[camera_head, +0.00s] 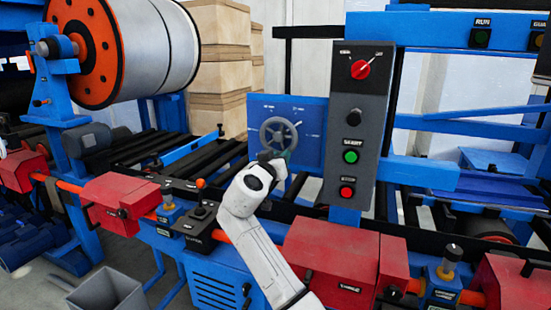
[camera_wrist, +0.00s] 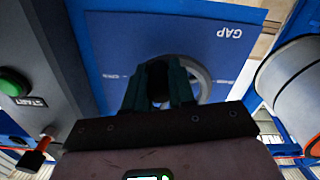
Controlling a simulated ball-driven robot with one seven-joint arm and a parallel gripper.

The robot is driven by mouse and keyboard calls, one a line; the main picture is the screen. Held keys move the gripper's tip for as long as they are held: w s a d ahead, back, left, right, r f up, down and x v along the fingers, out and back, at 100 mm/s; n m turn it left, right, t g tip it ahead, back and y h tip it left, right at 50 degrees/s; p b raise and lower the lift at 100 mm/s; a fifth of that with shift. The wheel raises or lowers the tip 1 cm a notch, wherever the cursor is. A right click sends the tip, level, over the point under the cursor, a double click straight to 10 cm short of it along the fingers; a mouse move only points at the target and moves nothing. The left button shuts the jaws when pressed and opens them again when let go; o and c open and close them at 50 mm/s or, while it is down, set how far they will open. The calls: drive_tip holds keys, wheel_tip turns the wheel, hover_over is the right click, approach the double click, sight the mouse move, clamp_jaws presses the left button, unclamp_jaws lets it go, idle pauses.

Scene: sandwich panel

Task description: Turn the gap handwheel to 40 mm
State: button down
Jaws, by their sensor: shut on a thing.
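The gap handwheel (camera_head: 278,135) is a dark grey spoked wheel on a blue plate (camera_head: 313,125) left of the grey control box. My gripper (camera_head: 272,156) is at the wheel's lower rim, at the end of my white arm. In the wrist view my gripper (camera_wrist: 160,84) has its dark fingers close together over the wheel, shut on it. Part of the grey rim (camera_wrist: 204,84) shows right of the fingers. The plate's word GAP (camera_wrist: 230,33) appears upside down there. The scale marks are too small to read, and the fingers hide much of the wheel.
The grey control box (camera_head: 356,120) close by on the right carries a red selector knob (camera_head: 360,69), a green button (camera_head: 351,156) and a red button (camera_head: 347,191). Red machine housings (camera_head: 330,262) stand below. A large white roll (camera_head: 155,45) is at upper left.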

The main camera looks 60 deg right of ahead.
sight(293, 135)
drive_tip(key=s+r+n+p, duration=0.1)
drive_tip(key=n, duration=0.1)
drive_tip(key=r+n+p, duration=0.1)
drive_tip(key=n+p, duration=0.1)
drive_tip(key=n, duration=0.1)
drive_tip(key=s+r+n+p, duration=0.1)
drive_tip(key=n+p, duration=0.1)
drive_tip(key=n, duration=0.1)
drive_tip(key=shift+s+d, duration=0.1)
drive_tip(key=shift+s, duration=0.2)
drive_tip(key=r+n+p, duration=0.1)
drive_tip(key=n+p, duration=0.1)
drive_tip(key=r+n+p, duration=0.1)
drive_tip(key=n+p, duration=0.1)
drive_tip(key=shift+s+n+p, duration=0.2)
drive_tip(key=shift+n+p, duration=0.1)
drive_tip(key=shift+n, duration=0.1)
drive_tip(key=shift+w+r+n+p, duration=0.1)
drive_tip(key=shift+r+n+p, duration=0.2)
drive_tip(key=shift+n+p, duration=0.5)
drive_tip(key=shift+w+r+n+p, duration=0.1)
drive_tip(key=shift+r+n+p, duration=0.15)
drive_tip(key=shift+n+p, duration=0.55)
drive_tip(key=c, duration=0.9)
unclamp_jaws()
drive_tip(key=shift+f, duration=0.1)
drive_tip(key=shift+c, duration=0.2)
drive_tip(key=shift+s, duration=0.1)
